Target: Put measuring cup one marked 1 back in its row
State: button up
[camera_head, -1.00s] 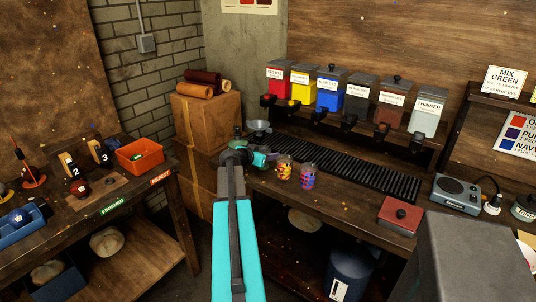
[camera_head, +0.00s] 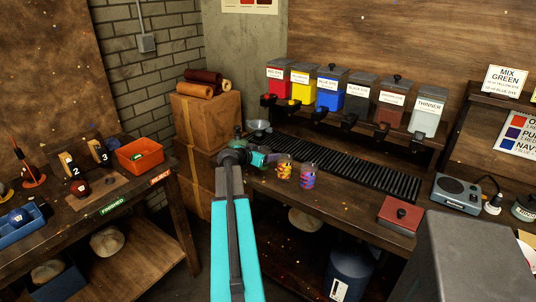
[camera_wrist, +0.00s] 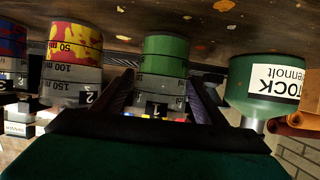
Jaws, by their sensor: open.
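In the wrist view, which shows the scene upside down, measuring cup one (camera_wrist: 165,70) is clear with a green bottom part and a "1" label. My open gripper (camera_wrist: 163,86) has one finger on each side of it; I cannot tell whether either finger touches. Cup two (camera_wrist: 74,62), with red and yellow patches, stands beside it, and cup three (camera_wrist: 12,62), red and blue, is cut by the left edge. In the head view, my gripper (camera_head: 264,158) is at the bench's left end, beside cup two (camera_head: 285,170) and cup three (camera_head: 308,175). Cup one is mostly hidden there.
A green stock container (camera_wrist: 250,100) stands close to the gripper's right side in the wrist view. A dark ribbed mat (camera_head: 350,170) lies behind the cups, below the dye dispensers (camera_head: 329,92). A red box (camera_head: 400,215) sits to the right; the bench front between is mostly clear.

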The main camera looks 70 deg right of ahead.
jog(key=b+v, duration=0.2)
jog(key=v, duration=0.9)
jog(key=shift+s, duration=0.1)
dwell(0.5)
jog(key=w+a+f+n+t+y, duration=0.15)
jog(key=w+a+f+n, duration=0.3)
jog(key=a+f, duration=0.7)
jog(key=w+a+f+n+y, duration=0.3)
jog(key=w+a+f, duration=0.3)
jog(key=a+f, duration=0.55)
jog(key=w+a+f+n+t+y, duration=0.1)
jog(key=w+a+f+n+y, duration=0.3)
jog(key=a+f, duration=0.8)
jog(key=s+a+f+n+g+y, duration=0.1)
jog(key=s+a+f+n, duration=0.2)
jog(key=s+a+f, duration=0.3)
jog(key=s+a+f+n+g+y, duration=0.2)
jog(key=s+a+f, duration=0.4)
jog(key=a, duration=1)
jog(key=s+a+f+n+g+y, duration=0.1)
jog(key=s+a+f+n, duration=0.3)
jog(key=a, duration=0.8)
notch_tip(320, 180, down, 3)
jog(key=s, duration=0.2)
jog(key=shift+s+y, duration=0.3)
jog(key=shift+y, duration=0.05)
jog(key=shift+d+r+n, duration=0.1)
jog(key=shift+n, duration=0.15)
